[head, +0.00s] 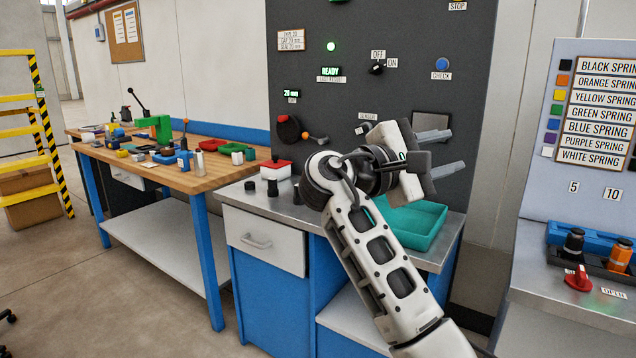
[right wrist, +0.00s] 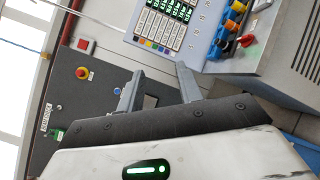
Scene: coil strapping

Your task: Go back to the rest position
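My right gripper (head: 450,157) is raised in front of the dark control panel (head: 330,85), above the steel-topped blue cabinet. Its two grey fingers point right and are spread apart with nothing between them. The right wrist view also shows the gripper (right wrist: 160,88) with both fingers apart and empty. It touches nothing that I can see. My left gripper is not in either view.
A teal tray (head: 410,222) sits on the cabinet top below my right arm. A wooden workbench (head: 185,178) with tools and bins stands left. A spring station (head: 590,120) with a red knob (head: 578,280) stands right. Open floor (head: 130,290) lies front left.

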